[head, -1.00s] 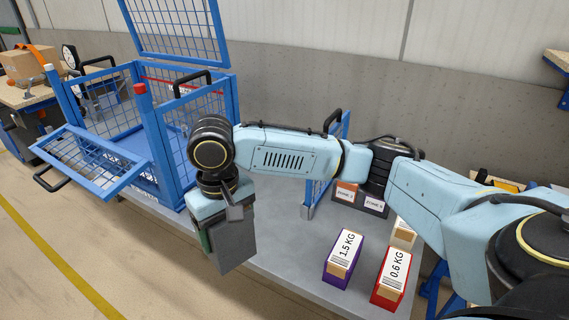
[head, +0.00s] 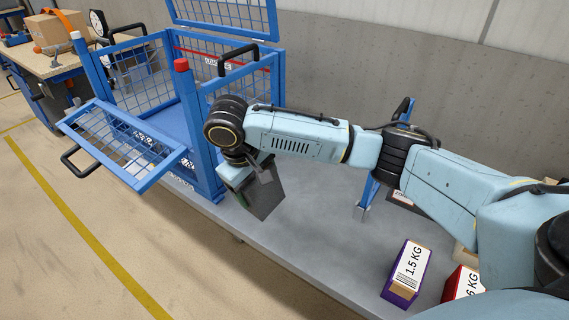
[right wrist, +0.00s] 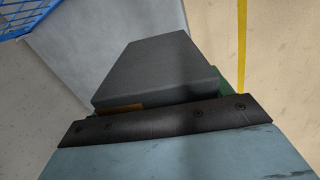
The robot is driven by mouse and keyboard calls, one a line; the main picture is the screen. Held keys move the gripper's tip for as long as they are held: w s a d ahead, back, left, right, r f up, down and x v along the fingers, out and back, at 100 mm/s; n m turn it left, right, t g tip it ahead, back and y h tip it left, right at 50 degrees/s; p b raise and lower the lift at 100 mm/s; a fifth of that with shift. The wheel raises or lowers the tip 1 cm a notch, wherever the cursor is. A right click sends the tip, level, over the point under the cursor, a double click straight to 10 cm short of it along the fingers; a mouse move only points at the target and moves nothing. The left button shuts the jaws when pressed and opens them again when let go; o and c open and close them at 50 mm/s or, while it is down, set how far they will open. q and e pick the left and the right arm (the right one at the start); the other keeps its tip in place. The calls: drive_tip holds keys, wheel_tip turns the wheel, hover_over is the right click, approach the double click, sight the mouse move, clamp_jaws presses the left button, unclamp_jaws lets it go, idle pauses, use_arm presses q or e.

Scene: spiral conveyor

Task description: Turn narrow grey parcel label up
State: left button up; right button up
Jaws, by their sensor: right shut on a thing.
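My right gripper (head: 247,184) is shut on the narrow grey parcel (head: 264,201) and holds it tilted above the grey table top, near the table's front edge. In the right wrist view the parcel (right wrist: 158,70) shows a plain dark grey face beyond the gripper's dark edge, with a small brown strip (right wrist: 122,108) by the jaws. No label shows on the faces in view. My left gripper is not in view.
A blue mesh cage (head: 222,182) with its front flap folded down stands left of the gripper. A purple parcel marked 1.5 KG (head: 407,273) and a red parcel (head: 462,284) stand at the right. The table (head: 310,235) between is clear.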

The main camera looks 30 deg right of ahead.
drive_tip(key=w+d+f+n+t, duration=0.1)
drive_tip(key=w+d+f+n+t+h, duration=0.1)
drive_tip(key=d+n, duration=0.1)
drive_tip(key=w+d+f+n+t+h+b, duration=0.1)
drive_tip(key=w+n, duration=0.1)
drive_tip(key=shift+d+t, duration=0.3)
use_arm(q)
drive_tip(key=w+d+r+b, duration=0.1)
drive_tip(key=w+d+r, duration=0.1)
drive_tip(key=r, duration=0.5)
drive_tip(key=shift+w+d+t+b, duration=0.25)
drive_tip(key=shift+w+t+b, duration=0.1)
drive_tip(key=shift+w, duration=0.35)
use_arm(e)
drive_tip(key=w+d+n+t+y, duration=0.2)
drive_tip(key=d+n+t+y, duration=0.3)
drive_tip(key=d+n+t, duration=0.2)
drive_tip(key=shift+d+f+n+t, duration=0.25)
drive_tip(key=shift+f+n+t, duration=0.1)
drive_tip(key=shift+n+t, duration=1.05)
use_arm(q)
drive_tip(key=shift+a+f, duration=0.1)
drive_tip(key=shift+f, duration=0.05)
